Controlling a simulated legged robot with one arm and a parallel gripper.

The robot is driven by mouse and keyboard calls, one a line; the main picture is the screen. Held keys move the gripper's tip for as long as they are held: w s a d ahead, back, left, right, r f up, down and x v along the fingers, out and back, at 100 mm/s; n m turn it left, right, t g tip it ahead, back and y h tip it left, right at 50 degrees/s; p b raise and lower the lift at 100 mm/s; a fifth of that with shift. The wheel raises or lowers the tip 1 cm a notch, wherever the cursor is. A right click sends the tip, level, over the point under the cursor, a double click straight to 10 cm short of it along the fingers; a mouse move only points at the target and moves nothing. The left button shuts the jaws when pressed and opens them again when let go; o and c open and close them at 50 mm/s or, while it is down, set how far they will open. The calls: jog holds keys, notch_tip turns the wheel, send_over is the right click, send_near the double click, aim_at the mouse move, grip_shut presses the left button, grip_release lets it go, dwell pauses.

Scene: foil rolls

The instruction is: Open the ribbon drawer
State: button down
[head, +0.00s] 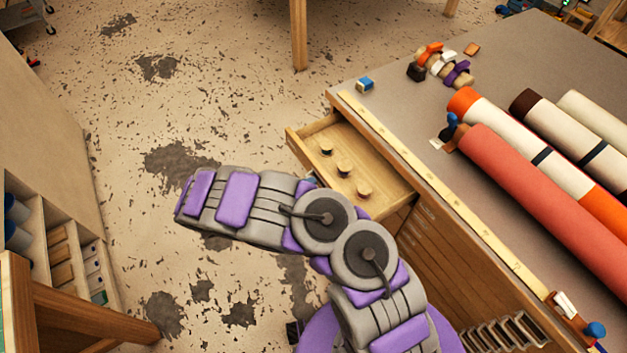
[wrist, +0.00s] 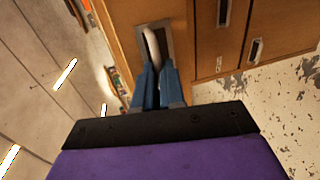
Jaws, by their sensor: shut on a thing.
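The wooden drawer (head: 352,145) is pulled well out of the workbench in the head view. Several small dark-topped spools or pegs (head: 343,168) stand inside it. In the wrist view the wooden drawer front (wrist: 122,22) carries a pale handle (wrist: 151,44) in a dark recess. The two blue fingers of my gripper (wrist: 155,72) are shut on this handle. In the head view my arm hides the gripper and the near part of the drawer front.
The bench top (head: 400,80) bears a red roll (head: 545,205), other rolls, a yellow ruler strip (head: 440,190) and small ribbon spools (head: 440,65). A shelf unit (head: 60,250) stands at left. The worn floor (head: 200,110) between is clear.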

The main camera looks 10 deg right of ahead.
jog(key=shift+s+a+f, duration=0.15)
jog(key=shift+s+f, duration=0.05)
jog(key=c, duration=1.2)
grip_release()
jog(key=shift+w+r, duration=0.1)
jog(key=p+v, duration=0.2)
jog(key=v, duration=1.5)
jog(key=shift+a+p, duration=0.25)
jog(key=shift+p, duration=0.1)
